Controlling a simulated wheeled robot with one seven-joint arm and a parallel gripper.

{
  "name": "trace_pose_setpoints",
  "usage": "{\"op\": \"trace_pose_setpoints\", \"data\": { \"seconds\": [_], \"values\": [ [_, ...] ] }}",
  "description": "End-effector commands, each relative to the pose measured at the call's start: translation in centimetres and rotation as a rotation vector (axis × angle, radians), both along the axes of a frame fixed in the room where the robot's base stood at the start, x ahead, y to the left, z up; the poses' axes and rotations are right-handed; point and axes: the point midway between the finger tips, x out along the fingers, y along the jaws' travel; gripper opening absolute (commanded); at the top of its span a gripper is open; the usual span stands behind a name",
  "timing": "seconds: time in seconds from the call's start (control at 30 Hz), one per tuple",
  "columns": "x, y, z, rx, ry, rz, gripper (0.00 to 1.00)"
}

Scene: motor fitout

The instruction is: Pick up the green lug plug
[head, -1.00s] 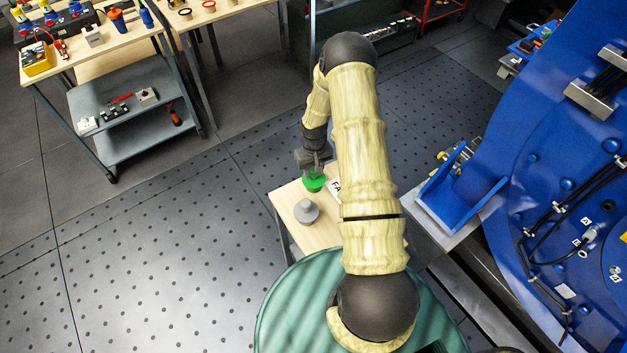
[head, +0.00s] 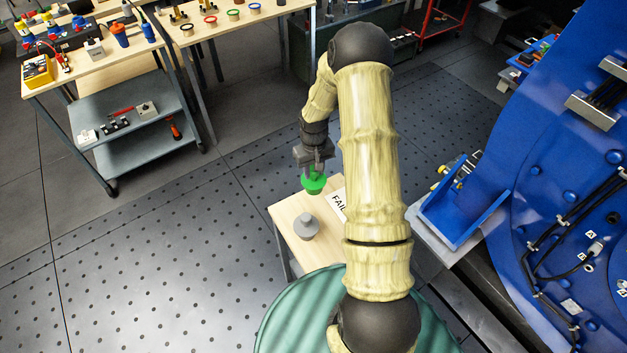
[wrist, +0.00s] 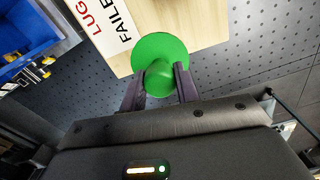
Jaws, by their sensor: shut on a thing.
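The green lug plug (head: 314,184) is held in my gripper (head: 315,168) over the far left part of a small wooden table (head: 287,212). In the wrist view the green lug plug (wrist: 160,50) shows a wide round flange and a narrower rounded knob. The two dark fingers of my gripper (wrist: 160,84) are shut on the knob from both sides. The head view does not clearly show the gap between the plug and the table top.
A green ribbed drum (head: 290,310) is in front. A blue bin (head: 465,205) and large blue machine (head: 560,180) are at right.

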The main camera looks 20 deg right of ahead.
Motion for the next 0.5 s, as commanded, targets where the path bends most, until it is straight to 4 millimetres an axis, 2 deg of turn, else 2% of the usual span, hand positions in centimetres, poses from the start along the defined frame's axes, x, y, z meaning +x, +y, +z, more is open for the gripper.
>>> {"op": "trace_pose_setpoints", "data": {
  "seconds": [0.1, 0.2, 0.5],
  "values": [
    [0.0, -0.1, 1.8, -0.001, -0.002, 0.000, 0.00],
    [0.0, 0.0, 2.7, -0.001, -0.001, -0.001, 0.00],
    [0.0, 0.0, 3.0, 0.000, 0.001, 0.000, 0.00]
  ]
}}
